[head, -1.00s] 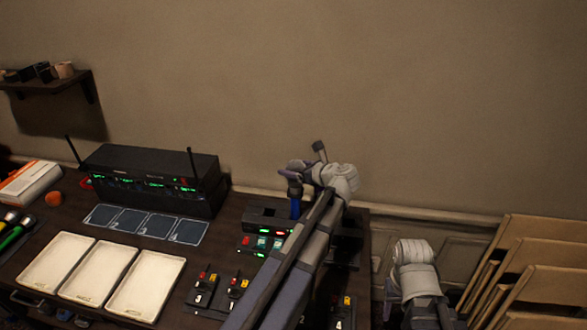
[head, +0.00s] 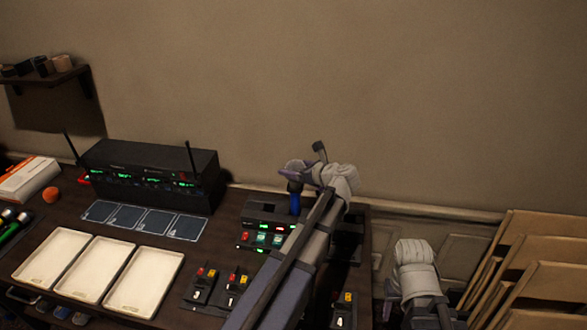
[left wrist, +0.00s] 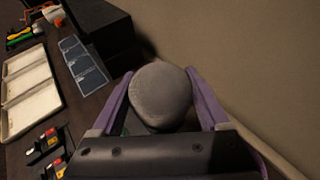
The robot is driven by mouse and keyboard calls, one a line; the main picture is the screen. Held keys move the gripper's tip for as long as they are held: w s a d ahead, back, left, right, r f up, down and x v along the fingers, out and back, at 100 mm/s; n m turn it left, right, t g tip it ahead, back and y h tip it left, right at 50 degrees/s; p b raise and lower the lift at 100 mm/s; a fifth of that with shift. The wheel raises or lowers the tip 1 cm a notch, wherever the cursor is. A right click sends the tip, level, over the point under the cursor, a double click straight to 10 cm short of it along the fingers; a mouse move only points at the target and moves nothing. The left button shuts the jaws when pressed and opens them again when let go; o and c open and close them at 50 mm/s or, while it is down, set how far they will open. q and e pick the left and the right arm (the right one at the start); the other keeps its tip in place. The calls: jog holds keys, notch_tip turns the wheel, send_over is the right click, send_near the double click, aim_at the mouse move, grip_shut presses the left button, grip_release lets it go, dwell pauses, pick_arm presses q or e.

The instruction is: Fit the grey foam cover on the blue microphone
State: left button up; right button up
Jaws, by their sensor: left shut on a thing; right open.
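The blue microphone (head: 295,204) stands upright in the dark charging dock (head: 262,212) near the back right of the desk. My left gripper (head: 300,172) is just above its dark head. It is shut on the grey foam cover (head: 293,168), a rounded grey piece. The cover also shows in the left wrist view (left wrist: 160,95), between the two purple fingers. The cover is at or right above the microphone's top; I cannot tell whether they touch. The wrist view hides the microphone under the cover. My right arm shows at the lower right, but its jaws are not visible.
A black receiver (head: 150,175) with two antennas stands at the back, left of the dock. Three white trays (head: 143,283) and several small numbered stands (head: 202,285) lie in front. Wooden panels (head: 540,265) lean at the right. The wall is close behind the dock.

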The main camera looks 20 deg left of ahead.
pick_arm(q)
jog(key=shift+f+b, duration=1.1)
jog(key=shift+f, duration=0.05)
dwell(0.5)
jog(key=o, duration=1.2)
jog(key=shift+c, duration=0.2)
jog(key=shift+d, duration=0.1)
jog(key=p+v, duration=0.2)
jog(key=v, duration=0.5)
jog(key=shift+p, duration=0.4)
